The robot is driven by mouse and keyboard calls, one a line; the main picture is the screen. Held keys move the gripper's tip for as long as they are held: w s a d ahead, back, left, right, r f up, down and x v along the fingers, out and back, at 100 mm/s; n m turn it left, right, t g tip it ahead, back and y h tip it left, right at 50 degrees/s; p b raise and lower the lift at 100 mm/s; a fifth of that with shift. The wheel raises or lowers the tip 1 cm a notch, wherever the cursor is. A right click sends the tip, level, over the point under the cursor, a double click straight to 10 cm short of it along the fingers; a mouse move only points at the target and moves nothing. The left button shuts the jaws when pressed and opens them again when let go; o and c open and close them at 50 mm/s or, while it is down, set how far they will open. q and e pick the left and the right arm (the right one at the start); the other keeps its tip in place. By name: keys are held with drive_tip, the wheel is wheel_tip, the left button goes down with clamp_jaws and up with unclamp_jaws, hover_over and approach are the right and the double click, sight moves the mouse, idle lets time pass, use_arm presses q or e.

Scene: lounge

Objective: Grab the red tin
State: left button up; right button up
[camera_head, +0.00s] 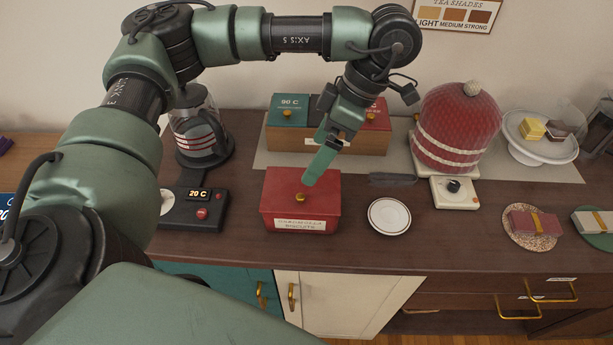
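The red tin (278,208) is a box with a lid, a small brass knob on top and a pale label on its front. It stands on the brown sideboard, left of a small white plate. My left gripper (309,182) reaches down over the tin from behind and above. My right gripper is not in view.
Behind the tin stands a wooden tea box (350,140) with teal and red lids. A kettle (200,130) and its control base (190,208) are at left. The white plate (389,216) and a red knitted cosy (458,125) are at right. The sideboard's front edge lies close before the tin.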

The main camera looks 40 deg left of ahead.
sight(301, 185)
use_arm(q)
drive_tip(key=x, duration=0.1)
drive_tip(key=p+x, duration=0.1)
drive_tip(key=x, duration=0.3)
drive_tip(key=shift+s+d+f, duration=0.2)
drive_tip(key=shift+s+d, duration=0.1)
drive_tip(key=shift+s+a+f, duration=0.1)
drive_tip(key=shift+s+f, duration=0.05)
drive_tip(key=shift+f, duration=0.3)
drive_tip(key=shift+c, duration=0.3)
drive_tip(key=c, duration=1.8)
drive_tip(key=shift+o, duration=0.2)
drive_tip(key=shift+r, duration=0.1)
